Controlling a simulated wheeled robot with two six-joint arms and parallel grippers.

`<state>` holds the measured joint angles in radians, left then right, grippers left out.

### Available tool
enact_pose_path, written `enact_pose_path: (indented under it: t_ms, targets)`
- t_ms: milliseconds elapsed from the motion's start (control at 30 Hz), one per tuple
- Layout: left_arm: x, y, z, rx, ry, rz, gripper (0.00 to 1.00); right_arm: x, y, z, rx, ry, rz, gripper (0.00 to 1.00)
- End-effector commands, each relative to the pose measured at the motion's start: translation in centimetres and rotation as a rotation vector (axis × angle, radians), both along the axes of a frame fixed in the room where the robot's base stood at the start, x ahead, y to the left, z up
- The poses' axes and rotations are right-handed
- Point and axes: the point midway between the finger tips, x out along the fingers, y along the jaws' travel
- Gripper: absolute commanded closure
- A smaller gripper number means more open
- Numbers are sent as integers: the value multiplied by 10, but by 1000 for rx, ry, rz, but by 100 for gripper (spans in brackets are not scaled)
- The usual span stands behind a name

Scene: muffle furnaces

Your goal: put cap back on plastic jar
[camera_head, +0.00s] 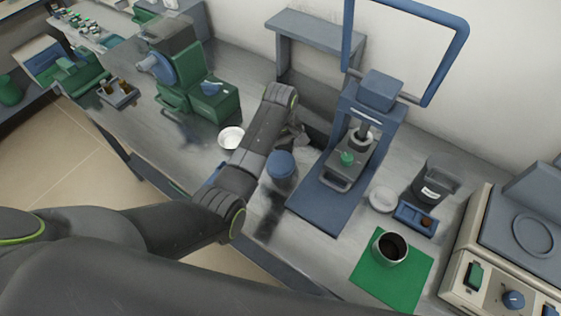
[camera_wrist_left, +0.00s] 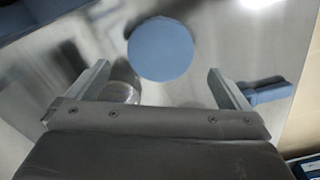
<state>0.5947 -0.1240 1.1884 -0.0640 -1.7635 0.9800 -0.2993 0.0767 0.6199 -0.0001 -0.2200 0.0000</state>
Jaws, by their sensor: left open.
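A round blue cap (camera_head: 281,163) shows on the grey bench in the head view, with a greyish see-through jar body (camera_head: 284,183) just below it. In the left wrist view the cap is a flat blue disc (camera_wrist_left: 160,48), seen from above, with a clear rounded jar side (camera_wrist_left: 122,85) at its lower left. I cannot tell whether the cap is seated on the jar. My left gripper (camera_wrist_left: 157,72) is open and empty, its fingers on either side below the disc. In the head view my arm mostly hides this gripper (camera_head: 300,138). My right gripper is out of view.
A blue press (camera_head: 325,195) stands right of the cap. A white dish (camera_head: 231,137) is left of my arm. Further right are another white dish (camera_head: 382,199), a black container (camera_head: 436,179), a blue tray (camera_head: 402,211), a metal cup (camera_head: 390,248) on a green mat (camera_head: 418,270), and a furnace (camera_head: 480,272).

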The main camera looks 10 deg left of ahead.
Motion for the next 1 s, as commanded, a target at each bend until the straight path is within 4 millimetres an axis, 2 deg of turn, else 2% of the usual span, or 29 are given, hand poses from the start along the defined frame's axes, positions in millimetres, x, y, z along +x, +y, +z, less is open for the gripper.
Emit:
enact_pose_path:
  t_ms: [333,700,1000]
  targets:
    - [0,0,-2,1,1,0,0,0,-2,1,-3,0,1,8]
    - [-2,-1,-45,0,1,1,0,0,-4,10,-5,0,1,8]
    - [-2,-1,-52,0,-1,2,0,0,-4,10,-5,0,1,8]
